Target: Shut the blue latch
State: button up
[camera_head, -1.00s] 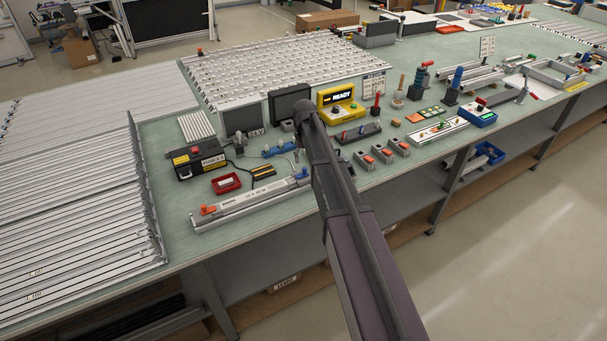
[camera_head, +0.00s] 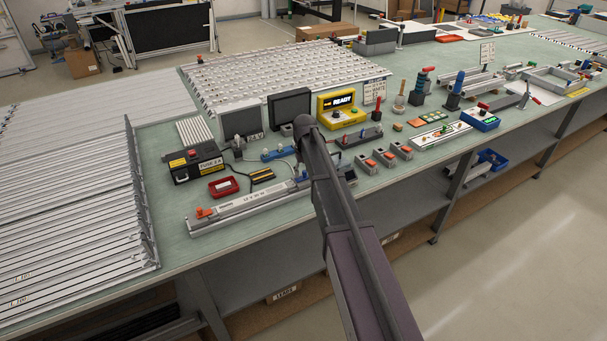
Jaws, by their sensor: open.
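A long pale fixture bar (camera_head: 245,204) lies near the front edge of the bench. A small blue part, which looks like the blue latch (camera_head: 302,177), sits at its right end, close beside my arm. It is too small to tell whether it is open or shut. An orange latch (camera_head: 205,212) sits at the bar's left end. My arm rises from the bottom of the picture to a dark joint near the bar's right end. My gripper cannot be made out; it seems hidden behind the arm, so its distance from the latch does not show.
A red bin (camera_head: 223,187) and a black box with a red button (camera_head: 193,160) stand left behind the bar. A blue clamp-like part (camera_head: 279,154) lies behind it. A yellow READY unit (camera_head: 341,108) and several grey button boxes (camera_head: 385,158) stand right of my arm.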

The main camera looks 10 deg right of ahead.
aim_at(297, 180)
grip_shut()
jog(key=shift+s+a, duration=0.25)
jog(key=shift+a, duration=0.4)
jog(key=shift+s+a, duration=0.25)
jog(key=shift+a, duration=0.4)
grip_release()
jog(key=shift+a, duration=0.15)
jog(key=s+d, duration=0.2)
jog(key=s, duration=2.6)
jog(key=shift+d+m, duration=0.3)
jog(key=shift+d, duration=0.05)
